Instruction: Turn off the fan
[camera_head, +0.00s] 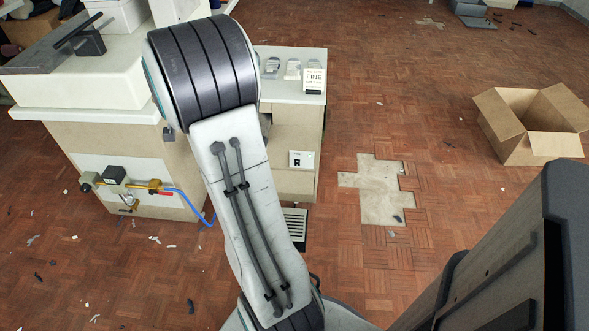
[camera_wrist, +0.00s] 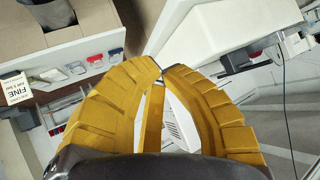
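I cannot make out a fan for certain in either view. In the head view a small white plate with dark marks (camera_head: 301,159) is on the front of the right cabinet; I cannot tell whether it is a switch or a socket. My gripper (camera_wrist: 160,69) has yellow fingers whose tips come together in the wrist view, with nothing visible held between them. A pale slotted housing (camera_wrist: 179,124) shows through the gap behind the fingers; I cannot tell what it is. In the head view my arm hides the gripper and part of the counter.
A "FINE" sign (camera_head: 313,80) stands on the right cabinet. A brass valve (camera_head: 128,183) with a blue hose is on the left cabinet. A dark grille (camera_head: 294,228) lies on the floor. An open cardboard box (camera_head: 530,125) stands at right. Open floor lies between, with scattered debris.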

